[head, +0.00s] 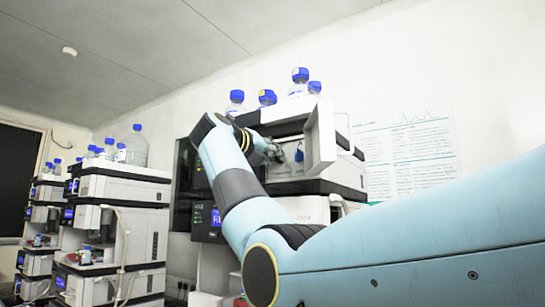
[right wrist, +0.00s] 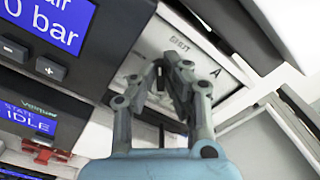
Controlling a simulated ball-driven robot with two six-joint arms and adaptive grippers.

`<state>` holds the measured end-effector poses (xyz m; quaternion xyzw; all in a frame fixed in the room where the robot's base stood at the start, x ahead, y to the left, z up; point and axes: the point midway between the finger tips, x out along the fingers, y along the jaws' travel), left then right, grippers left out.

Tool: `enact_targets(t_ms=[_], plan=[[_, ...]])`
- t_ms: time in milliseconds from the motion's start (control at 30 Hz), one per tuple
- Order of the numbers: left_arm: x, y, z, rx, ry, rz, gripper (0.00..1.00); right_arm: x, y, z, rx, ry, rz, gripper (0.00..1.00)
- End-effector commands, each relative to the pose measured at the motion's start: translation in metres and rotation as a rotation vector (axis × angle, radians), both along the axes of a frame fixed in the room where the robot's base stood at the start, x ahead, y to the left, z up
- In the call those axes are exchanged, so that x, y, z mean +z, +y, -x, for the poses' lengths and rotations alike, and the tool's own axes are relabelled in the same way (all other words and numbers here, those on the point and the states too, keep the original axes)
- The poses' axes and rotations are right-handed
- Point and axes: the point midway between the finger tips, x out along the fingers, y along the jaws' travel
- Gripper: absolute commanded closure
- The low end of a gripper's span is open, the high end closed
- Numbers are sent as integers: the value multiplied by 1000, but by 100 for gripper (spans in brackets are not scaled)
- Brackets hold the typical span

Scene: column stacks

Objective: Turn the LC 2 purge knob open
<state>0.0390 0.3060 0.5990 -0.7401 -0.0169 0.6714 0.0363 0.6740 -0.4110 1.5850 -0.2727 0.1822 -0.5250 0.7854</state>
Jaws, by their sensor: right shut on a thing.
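My right gripper (head: 273,151) reaches into the open front of a module in the nearest column stack (head: 335,170). My left gripper is not in view.
The module's open white door (head: 320,138) stands right of my gripper. A blue display (right wrist: 55,20) reads "0 bar", and a lower one (right wrist: 30,118) reads "IDLE". Blue-capped bottles (head: 300,82) stand on top. Other stacks (head: 115,215) stand at the left.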

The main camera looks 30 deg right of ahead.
Motion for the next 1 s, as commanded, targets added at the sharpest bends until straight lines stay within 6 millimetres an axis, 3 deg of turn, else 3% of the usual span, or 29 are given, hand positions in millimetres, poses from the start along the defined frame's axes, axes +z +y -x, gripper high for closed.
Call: enact_targets(t_ms=[267,1000], plan=[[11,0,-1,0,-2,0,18,1,1,-1,2,97,39,100],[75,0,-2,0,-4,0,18,-1,1,-2,1,672,276,100]])
